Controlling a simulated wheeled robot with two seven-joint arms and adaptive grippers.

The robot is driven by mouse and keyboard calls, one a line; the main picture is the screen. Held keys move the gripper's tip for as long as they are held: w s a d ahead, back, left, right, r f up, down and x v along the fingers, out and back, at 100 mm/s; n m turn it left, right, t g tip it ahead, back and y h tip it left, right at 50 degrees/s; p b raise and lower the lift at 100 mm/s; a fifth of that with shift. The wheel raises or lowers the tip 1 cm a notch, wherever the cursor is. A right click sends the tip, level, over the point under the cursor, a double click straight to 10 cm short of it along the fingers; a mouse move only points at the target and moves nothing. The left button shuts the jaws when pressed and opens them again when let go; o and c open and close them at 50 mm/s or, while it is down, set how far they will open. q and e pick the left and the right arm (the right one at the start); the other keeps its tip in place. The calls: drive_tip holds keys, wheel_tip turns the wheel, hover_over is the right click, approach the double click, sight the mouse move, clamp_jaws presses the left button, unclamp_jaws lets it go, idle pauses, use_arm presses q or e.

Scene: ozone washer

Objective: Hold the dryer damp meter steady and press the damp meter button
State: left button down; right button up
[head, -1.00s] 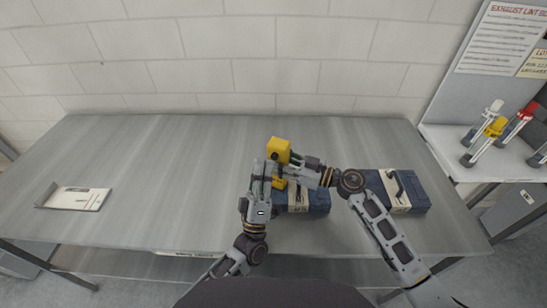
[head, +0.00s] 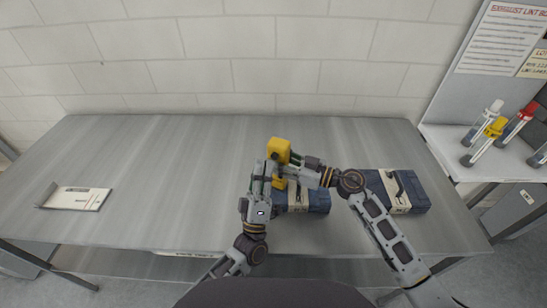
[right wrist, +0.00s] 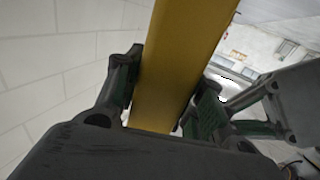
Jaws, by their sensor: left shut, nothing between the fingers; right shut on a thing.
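The yellow damp meter (head: 279,150) is held up above the table in the head view, with more yellow showing lower down behind my left gripper. My right gripper (head: 290,160) is shut on it from the right. In the right wrist view the meter's long yellow body (right wrist: 180,60) runs between the two dark fingers (right wrist: 165,95). My left gripper (head: 268,172) is shut and empty, pointing up close beside the meter's lower part. I cannot tell whether it touches the meter. The button is not discernible.
A dark blue case (head: 308,199) lies under the grippers, partly hidden. A second blue case (head: 405,190) sits to its right. A white tray-like item (head: 77,198) lies far left. Capped tubes (head: 485,138) stand on the right-hand shelf. The table's middle left is bare.

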use_arm(q)
drive_tip(key=shift+w+d, duration=0.35)
drive_tip(key=shift+w, duration=0.55)
idle(1.4)
drive_tip(key=shift+s+a, duration=0.1)
drive_tip(key=shift+s, duration=0.15)
drive_tip(key=shift+s+a, duration=0.25)
drive_tip(key=shift+s, duration=0.4)
idle(0.5)
drive_tip(key=shift+s+a, duration=0.35)
drive_tip(key=shift+s, duration=0.4)
drive_tip(key=shift+s+a, duration=0.3)
drive_tip(key=shift+s, duration=0.5)
drive_tip(key=shift+s+a, duration=0.35)
drive_tip(key=shift+s, duration=0.4)
use_arm(e)
drive_tip(key=o, duration=1.3)
drive_tip(key=shift+c, duration=0.2)
drive_tip(key=shift+d, duration=0.1)
drive_tip(key=v, duration=1.1)
drive_tip(key=shift+s+d, duration=0.15)
drive_tip(key=shift+d, duration=0.25)
